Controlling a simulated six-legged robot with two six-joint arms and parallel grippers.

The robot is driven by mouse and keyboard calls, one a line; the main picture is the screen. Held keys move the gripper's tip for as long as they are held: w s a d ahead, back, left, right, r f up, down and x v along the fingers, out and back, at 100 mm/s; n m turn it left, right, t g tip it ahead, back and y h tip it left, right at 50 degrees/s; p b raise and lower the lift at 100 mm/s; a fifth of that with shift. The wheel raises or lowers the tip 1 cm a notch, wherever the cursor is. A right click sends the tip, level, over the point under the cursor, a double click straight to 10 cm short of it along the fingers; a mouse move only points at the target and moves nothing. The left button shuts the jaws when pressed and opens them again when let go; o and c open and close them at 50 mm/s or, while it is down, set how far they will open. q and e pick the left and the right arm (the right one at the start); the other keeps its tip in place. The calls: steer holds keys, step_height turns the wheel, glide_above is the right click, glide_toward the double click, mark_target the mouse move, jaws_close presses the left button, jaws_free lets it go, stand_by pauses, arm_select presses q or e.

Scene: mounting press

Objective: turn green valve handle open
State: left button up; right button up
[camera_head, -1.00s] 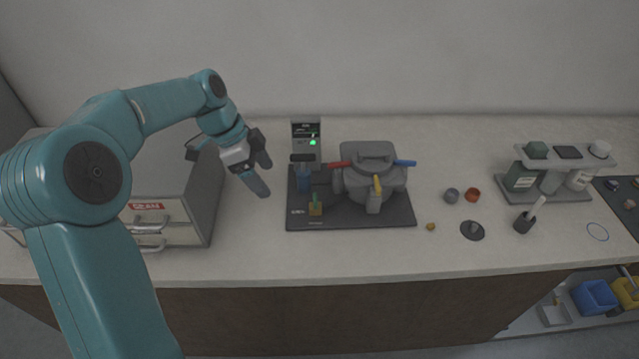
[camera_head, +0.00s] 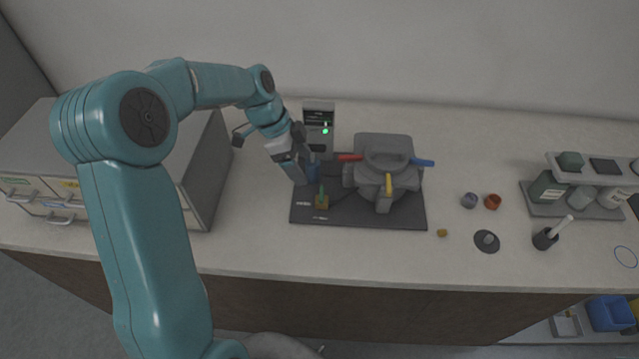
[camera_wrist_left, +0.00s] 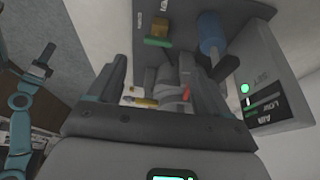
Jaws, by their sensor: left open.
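The green valve handle (camera_head: 321,192) stands upright on a small brass valve body (camera_head: 321,204) at the left front of the dark press mat (camera_head: 350,214). In the left wrist view the green handle (camera_wrist_left: 157,42) lies just beyond the fingers, with the brass body (camera_wrist_left: 160,27) above it. My left gripper (camera_head: 297,178) is over the left edge of the mat, a little behind and left of the handle. Its fingers are open and apart from the handle in the wrist view (camera_wrist_left: 160,65).
A blue cylinder (camera_head: 313,170) stands close beside my left fingers, before a grey display box (camera_head: 319,130). The grey press (camera_head: 383,165) with red, yellow and blue handles is to the right. A drawer cabinet (camera_head: 200,175) stands left.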

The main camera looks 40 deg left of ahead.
mark_target(321, 193)
arm_select(q)
steer(key=p+x, duration=0.1)
steer(key=x, duration=0.7)
steer(key=shift+d+f+p, duration=0.15)
steer(key=shift+f+p, duration=0.1)
steer(key=shift+p, duration=0.05)
steer(key=shift+w+d+f, duration=0.1)
steer(key=shift+d+f, duration=0.15)
steer(key=shift+f, duration=0.05)
steer(key=shift+d+f, duration=0.1)
steer(key=shift+f, duration=0.15)
steer(key=c, duration=1)
arm_select(e)
steer(key=shift+s+r, duration=0.2)
steer(key=shift+r, duration=0.3)
steer(key=shift+s+r, duration=0.15)
steer(key=shift+r, duration=0.3)
